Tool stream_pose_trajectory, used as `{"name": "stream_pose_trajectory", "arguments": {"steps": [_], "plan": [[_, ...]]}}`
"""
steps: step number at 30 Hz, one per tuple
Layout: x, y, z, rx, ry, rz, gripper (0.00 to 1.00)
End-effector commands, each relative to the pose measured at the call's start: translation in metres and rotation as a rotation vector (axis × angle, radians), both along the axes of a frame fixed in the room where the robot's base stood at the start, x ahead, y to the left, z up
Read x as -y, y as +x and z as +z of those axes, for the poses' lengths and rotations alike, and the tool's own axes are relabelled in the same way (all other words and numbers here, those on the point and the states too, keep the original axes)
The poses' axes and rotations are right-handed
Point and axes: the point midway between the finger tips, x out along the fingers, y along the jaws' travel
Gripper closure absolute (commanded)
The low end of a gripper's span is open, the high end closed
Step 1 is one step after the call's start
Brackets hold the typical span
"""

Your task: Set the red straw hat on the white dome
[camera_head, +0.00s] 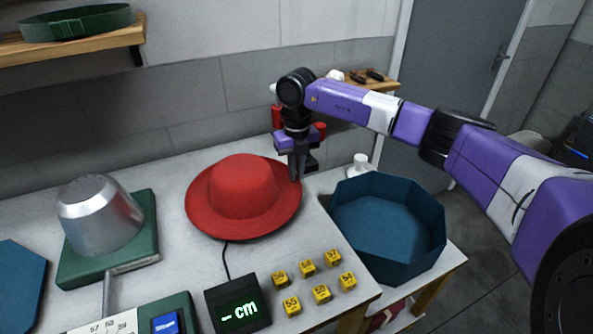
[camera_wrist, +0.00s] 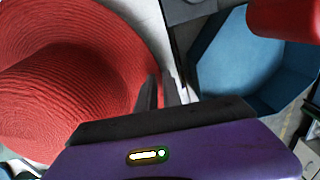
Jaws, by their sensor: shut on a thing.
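The red straw hat (camera_head: 243,188) sits crown up on the white table, and its woven brim and crown fill the left of the wrist view (camera_wrist: 70,75). My gripper (camera_head: 297,174) points down at the right edge of the brim. Its fingers (camera_wrist: 160,92) are shut on that edge. A silver-grey dome-shaped block (camera_head: 98,215) stands on a green base (camera_head: 140,235) at the left of the table, with nothing on it. I see no plainly white dome; this block is the only dome shape in view.
A blue octagonal bin (camera_head: 390,260) stands right of the table. Several yellow numbered cubes (camera_head: 320,293) and a black "cm" display (camera_head: 238,305) lie in front of the hat. A wooden shelf (camera_head: 80,45) holds a green band. Table between hat and block is clear.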

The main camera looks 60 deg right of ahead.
Motion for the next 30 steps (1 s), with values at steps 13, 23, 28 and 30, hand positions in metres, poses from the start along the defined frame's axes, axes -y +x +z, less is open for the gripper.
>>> {"name": "stream_pose_trajectory", "arguments": {"steps": [13, 23, 28, 30], "plan": [[0.0, 0.0, 0.0, 0.0, 0.0, 0.0, 0.65], [0.001, 0.0, 0.016, 0.002, -0.003, 0.001, 0.65], [0.001, 0.0, 0.044, 0.001, -0.003, 0.001, 0.65], [0.001, 0.0, 0.055, 0.002, -0.003, 0.0, 0.65]]}}
